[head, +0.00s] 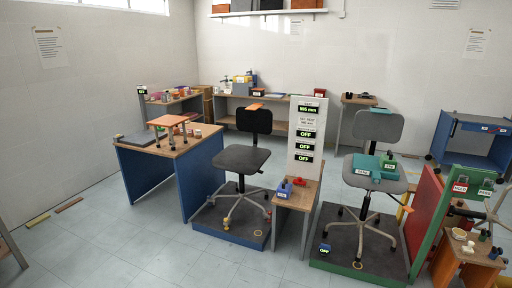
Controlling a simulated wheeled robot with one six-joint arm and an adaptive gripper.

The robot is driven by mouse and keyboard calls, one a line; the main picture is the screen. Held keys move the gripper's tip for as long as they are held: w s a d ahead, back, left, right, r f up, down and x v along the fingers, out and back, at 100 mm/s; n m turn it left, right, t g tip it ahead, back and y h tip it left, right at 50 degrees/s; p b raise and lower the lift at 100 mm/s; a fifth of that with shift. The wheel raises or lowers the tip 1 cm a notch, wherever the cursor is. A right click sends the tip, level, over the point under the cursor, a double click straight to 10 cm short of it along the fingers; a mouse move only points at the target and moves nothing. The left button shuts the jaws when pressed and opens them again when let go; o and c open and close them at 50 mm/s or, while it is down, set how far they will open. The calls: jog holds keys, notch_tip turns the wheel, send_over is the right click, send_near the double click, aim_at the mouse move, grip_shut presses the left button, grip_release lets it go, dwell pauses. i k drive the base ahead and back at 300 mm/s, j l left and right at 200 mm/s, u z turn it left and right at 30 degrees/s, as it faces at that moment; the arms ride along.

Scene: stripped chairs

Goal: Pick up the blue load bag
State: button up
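A small blue-violet object (284,190) with a pale label sits on the narrow wooden stand between the two chairs. It may be the blue load bag, but its label is too small to read. Another small blue object (325,249) with a lit display sits at the front of the right chair's dark platform. My gripper is not in view.
The left chair (242,158) stands on a blue-edged platform (229,217); the right chair (376,185) stands on a green-edged one. A white panel with OFF displays (306,135) rises behind the narrow stand (297,199). A blue-sided workbench (170,160) stands left.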

aim_at(284, 190)
jog(key=i+z, duration=0.15)
jog(key=i, duration=1.7)
jog(key=i+u, duration=0.15)
jog(key=i, duration=0.3)
jog(key=i+l+u, duration=0.15)
jog(key=i, duration=0.3)
jog(key=i+l+u, duration=0.15)
jog(key=i, duration=0.25)
jog(key=i+l+u, duration=0.15)
jog(key=i, duration=0.3)
jog(key=i+l+u, duration=0.15)
jog(key=i+u, duration=0.15)
